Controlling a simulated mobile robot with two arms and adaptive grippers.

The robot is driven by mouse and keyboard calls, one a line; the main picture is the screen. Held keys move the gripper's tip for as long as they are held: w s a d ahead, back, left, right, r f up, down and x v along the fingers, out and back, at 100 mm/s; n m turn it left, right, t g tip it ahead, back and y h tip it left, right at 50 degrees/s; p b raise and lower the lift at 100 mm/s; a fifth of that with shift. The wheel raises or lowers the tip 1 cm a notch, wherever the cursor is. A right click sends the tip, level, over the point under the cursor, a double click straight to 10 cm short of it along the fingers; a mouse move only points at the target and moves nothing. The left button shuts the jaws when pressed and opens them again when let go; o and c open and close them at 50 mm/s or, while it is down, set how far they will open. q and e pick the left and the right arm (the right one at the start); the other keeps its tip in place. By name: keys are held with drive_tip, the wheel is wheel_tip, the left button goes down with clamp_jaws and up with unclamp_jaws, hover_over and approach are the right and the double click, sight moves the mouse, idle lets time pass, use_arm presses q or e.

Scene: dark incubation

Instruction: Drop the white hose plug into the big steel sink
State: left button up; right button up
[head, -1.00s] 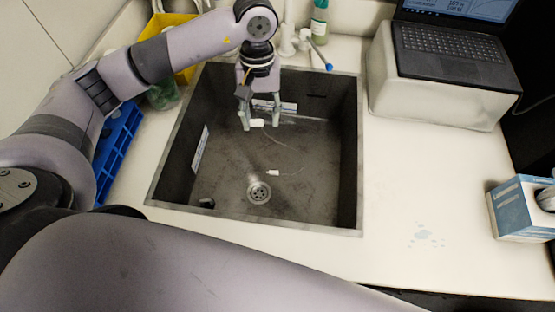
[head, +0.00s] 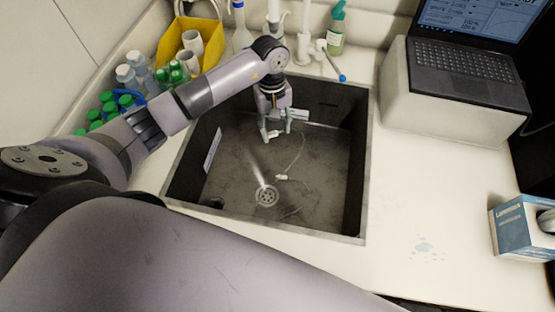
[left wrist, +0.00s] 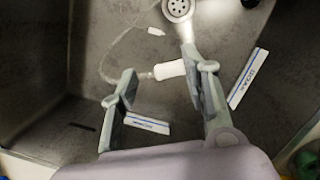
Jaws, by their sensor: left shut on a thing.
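The big steel sink (head: 356,185) is a dark, deep basin set into the white counter. My left gripper (head: 275,134) is inside the sink, above its floor and toward its back. It is shut on the white hose plug (left wrist: 169,70), which lies between its fingertips in the left wrist view. A thin clear tube runs from the plug to a second small white end piece (head: 281,177), which also shows in the left wrist view (left wrist: 156,31), near the round drain (head: 266,196). Whether the plug touches the sink floor cannot be told. My right gripper is not in view.
A tap with a blue tip (head: 325,60) and a green bottle (head: 337,33) stand behind the sink. A yellow bin (head: 208,33) and several green-capped bottles are at the left. A laptop (head: 462,62) and a blue-white box (head: 523,230) stand right. The right counter has free room.

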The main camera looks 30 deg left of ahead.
use_arm(q)
drive_tip(key=shift+f, duration=0.1)
drive_tip(key=o, duration=0.8)
drive_tip(key=shift+o, duration=0.2)
wheel_tip(320, 180, up, 12)
drive_tip(key=w+a, duration=0.1)
drive_tip(key=shift+w+a, duration=0.15)
drive_tip(key=shift+f, duration=0.1)
idle(0.4)
